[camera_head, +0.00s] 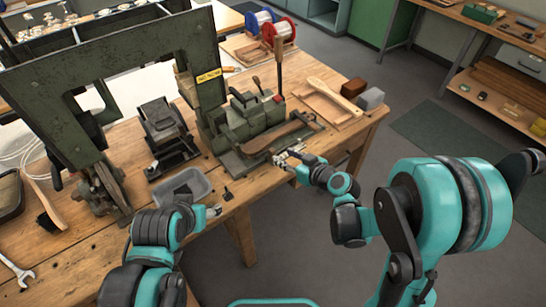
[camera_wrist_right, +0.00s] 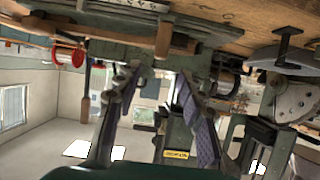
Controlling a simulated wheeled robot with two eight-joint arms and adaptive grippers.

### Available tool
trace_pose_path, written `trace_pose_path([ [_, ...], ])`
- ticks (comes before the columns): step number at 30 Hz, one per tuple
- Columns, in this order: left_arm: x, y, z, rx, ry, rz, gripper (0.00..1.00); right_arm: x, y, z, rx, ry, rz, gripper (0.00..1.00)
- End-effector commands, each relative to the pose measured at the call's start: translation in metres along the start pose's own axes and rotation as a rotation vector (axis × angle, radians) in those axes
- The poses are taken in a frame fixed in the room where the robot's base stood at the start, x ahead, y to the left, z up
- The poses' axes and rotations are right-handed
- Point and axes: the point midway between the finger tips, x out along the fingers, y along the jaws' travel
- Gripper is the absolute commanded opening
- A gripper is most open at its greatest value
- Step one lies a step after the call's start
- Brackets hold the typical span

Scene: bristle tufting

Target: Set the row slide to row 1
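The green tufting machine (camera_head: 250,120) stands on the wooden bench, with an upright wooden-handled lever and a red knob on top. A long wooden piece (camera_head: 285,134) lies along its front on a metal base. I cannot tell which part of this machine is the row slide, and no row mark is legible. My right gripper (camera_head: 287,157) is at the machine's front edge. In the right wrist view, the machine appears upside down beyond the spread, empty fingers (camera_wrist_right: 158,78); contact is unclear. My left gripper (camera_head: 213,211) is over the bench's front edge beside a grey tray.
The grey tray (camera_head: 184,188) and a small black part (camera_head: 228,194) are near my left gripper. A green press frame (camera_head: 100,60) towers at left. A wooden brush (camera_head: 335,98) and two blocks (camera_head: 362,94) lie at the bench's right end. Open floor lies right of the bench.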

Motion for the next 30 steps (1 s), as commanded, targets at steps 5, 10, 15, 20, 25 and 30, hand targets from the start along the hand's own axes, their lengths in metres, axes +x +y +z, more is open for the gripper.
trace_pose_path([
  [5, 0.004, 0.0, 0.003, 0.0, 0.0, 0.0, 0.63, 0.014, 0.001, 0.008, -0.023, 0.039, -0.008, 0.4],
  [10, 0.009, 0.0, 0.007, 0.0, 0.0, 0.0, 0.63, 0.034, 0.0, 0.009, -0.026, 0.041, -0.01, 0.4],
  [15, 0.017, 0.0, 0.012, 0.0, 0.0, 0.0, 0.63, 0.064, 0.0, 0.008, -0.025, 0.04, -0.01, 0.4],
  [20, 0.022, 0.0, 0.015, 0.0, 0.0, 0.0, 0.63, 0.083, 0.0, 0.006, -0.024, 0.041, -0.008, 0.4],
  [25, 0.023, 0.0, 0.016, 0.0, 0.0, 0.0, 0.63, 0.09, 0.0, 0.005, -0.024, 0.04, -0.008, 0.4],
  [30, 0.022, 0.0, 0.016, 0.0, 0.0, 0.0, 0.63, 0.09, 0.0, 0.004, -0.024, 0.04, -0.008, 0.4],
])
